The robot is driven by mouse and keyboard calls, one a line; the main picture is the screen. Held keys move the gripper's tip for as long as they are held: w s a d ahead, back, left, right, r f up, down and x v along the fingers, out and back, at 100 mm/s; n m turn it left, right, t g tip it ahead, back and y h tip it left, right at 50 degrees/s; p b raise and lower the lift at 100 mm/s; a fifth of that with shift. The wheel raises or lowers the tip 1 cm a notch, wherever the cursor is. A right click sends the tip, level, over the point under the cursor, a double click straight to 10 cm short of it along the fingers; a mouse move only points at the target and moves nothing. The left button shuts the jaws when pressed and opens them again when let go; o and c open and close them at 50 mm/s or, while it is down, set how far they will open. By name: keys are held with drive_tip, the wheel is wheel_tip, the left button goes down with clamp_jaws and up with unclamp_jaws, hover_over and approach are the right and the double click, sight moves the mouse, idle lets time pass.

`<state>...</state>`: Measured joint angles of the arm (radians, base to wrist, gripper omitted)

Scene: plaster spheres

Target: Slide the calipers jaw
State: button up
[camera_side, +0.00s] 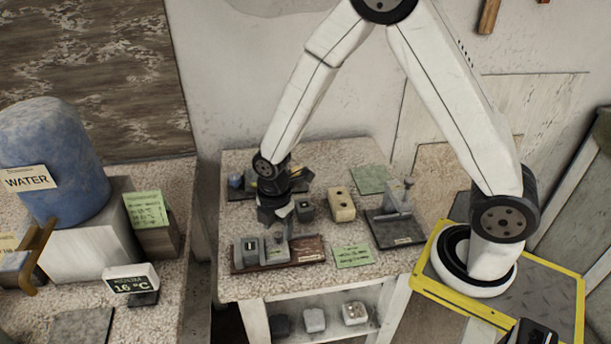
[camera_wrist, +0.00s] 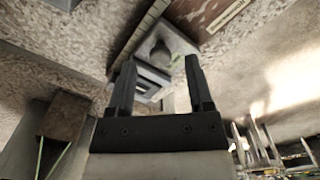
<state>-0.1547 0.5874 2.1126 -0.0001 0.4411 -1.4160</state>
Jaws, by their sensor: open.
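The calipers (camera_side: 274,252) are grey and sit on a reddish-brown board (camera_side: 308,250) at the front left of the speckled table, with upright grey blocks. In the wrist view, a grey block of the calipers (camera_wrist: 180,42) lies beyond the fingertips, with a pale rounded piece (camera_wrist: 160,52) by it and a scale-like strip (camera_wrist: 138,32) alongside. My gripper (camera_side: 277,222) is just above the calipers, pointing down. In the wrist view my gripper (camera_wrist: 160,62) has its two dark fingers apart, framing the calipers. I cannot tell whether they touch.
A dark tray (camera_side: 398,232) with an upright device stands to the right. A green note (camera_side: 352,257) lies flat between. A lower shelf (camera_side: 335,328) holds several small pieces.

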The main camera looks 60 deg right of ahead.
drive_tip(key=shift+f, duration=0.7)
clamp_jaws()
idle(1.1)
